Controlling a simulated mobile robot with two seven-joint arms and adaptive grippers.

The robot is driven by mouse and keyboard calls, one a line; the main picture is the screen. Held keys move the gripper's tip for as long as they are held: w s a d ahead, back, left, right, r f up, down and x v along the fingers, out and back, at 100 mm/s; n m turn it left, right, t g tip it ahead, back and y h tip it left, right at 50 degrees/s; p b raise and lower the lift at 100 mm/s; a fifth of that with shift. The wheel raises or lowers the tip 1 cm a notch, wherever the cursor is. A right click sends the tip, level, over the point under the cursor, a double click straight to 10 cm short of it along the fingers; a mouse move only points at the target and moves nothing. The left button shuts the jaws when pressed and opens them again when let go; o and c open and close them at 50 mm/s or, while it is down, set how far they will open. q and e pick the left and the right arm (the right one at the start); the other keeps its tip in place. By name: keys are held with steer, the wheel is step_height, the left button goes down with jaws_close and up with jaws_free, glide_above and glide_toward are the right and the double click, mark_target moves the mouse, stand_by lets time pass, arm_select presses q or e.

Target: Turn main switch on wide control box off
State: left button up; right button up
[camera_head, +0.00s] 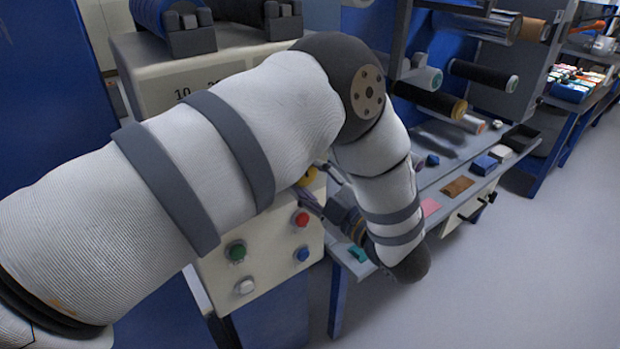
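A beige control box (268,262) stands at the lower middle, with a green button (236,251), a red button (302,218), a blue button (302,254) and a white button (245,287) on its face. A yellow round part (308,176) shows at its upper right, partly covered; I cannot tell whether it belongs to the main switch. My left arm crosses in front and hides much of the box's upper part. My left gripper (312,203) is at the box's right upper edge, close to the yellow part. Its fingertips are mostly hidden. My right gripper is out of view.
A beige machine housing (165,80) with dark blue rollers is behind my arm. To the right, a grey workbench (455,170) holds small blocks and pads below dark film rollers (430,98). Clear floor (520,270) lies at the lower right.

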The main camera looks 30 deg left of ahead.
arm_select(q)
steer(key=shift+n, duration=1.6)
steer(key=o, duration=1.1)
steer(key=shift+a, duration=0.1)
steer(key=shift+o, duration=0.2)
steer(key=v, duration=1.2)
